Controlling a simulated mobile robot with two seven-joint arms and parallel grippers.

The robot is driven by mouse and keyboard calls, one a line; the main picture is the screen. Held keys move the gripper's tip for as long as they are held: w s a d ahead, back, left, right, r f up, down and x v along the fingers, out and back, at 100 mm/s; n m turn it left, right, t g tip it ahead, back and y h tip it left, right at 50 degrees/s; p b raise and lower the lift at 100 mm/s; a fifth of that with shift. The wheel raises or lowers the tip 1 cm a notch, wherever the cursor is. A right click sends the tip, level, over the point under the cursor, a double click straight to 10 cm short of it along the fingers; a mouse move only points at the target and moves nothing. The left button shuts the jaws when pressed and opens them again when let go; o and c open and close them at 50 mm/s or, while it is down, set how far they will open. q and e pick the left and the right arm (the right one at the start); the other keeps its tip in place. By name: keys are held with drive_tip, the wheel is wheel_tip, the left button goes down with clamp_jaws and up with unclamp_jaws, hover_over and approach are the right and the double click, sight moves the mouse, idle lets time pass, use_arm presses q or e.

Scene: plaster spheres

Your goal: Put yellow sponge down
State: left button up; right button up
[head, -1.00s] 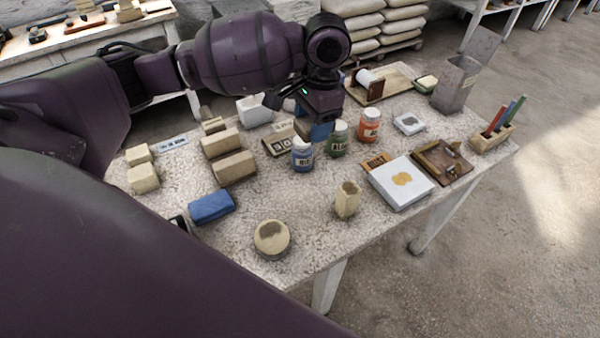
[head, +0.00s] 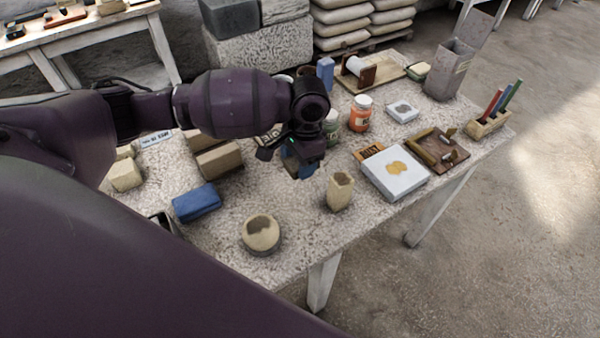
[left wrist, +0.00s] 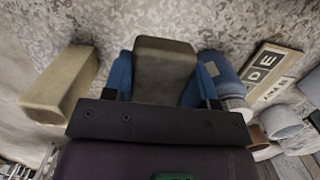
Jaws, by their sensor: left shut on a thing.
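My left gripper (head: 300,168) is over the middle of the speckled table in the head view, pointing down. In the left wrist view its blue fingers (left wrist: 163,88) are shut on both sides of a dull yellow-brown block, the yellow sponge (left wrist: 163,62). The sponge is hidden behind the gripper in the head view. I cannot tell whether it touches the table. My right gripper is not in view.
Near the gripper stand a hollow tan block (head: 340,192), a round tan pot (head: 261,234), a blue block (head: 197,202) and a green-labelled jar (head: 331,127). A white slab (head: 393,178) lies to the right. Bare table (head: 300,225) shows in front of the gripper.

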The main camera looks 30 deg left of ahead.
sight(299, 182)
use_arm(q)
wheel_tip(299, 182, down, 4)
drive_tip(key=shift+f+b, duration=0.25)
drive_tip(key=shift+b, duration=0.2)
drive_tip(key=shift+f, duration=0.1)
drive_tip(key=o, duration=0.8)
drive_tip(key=shift+o, duration=0.2)
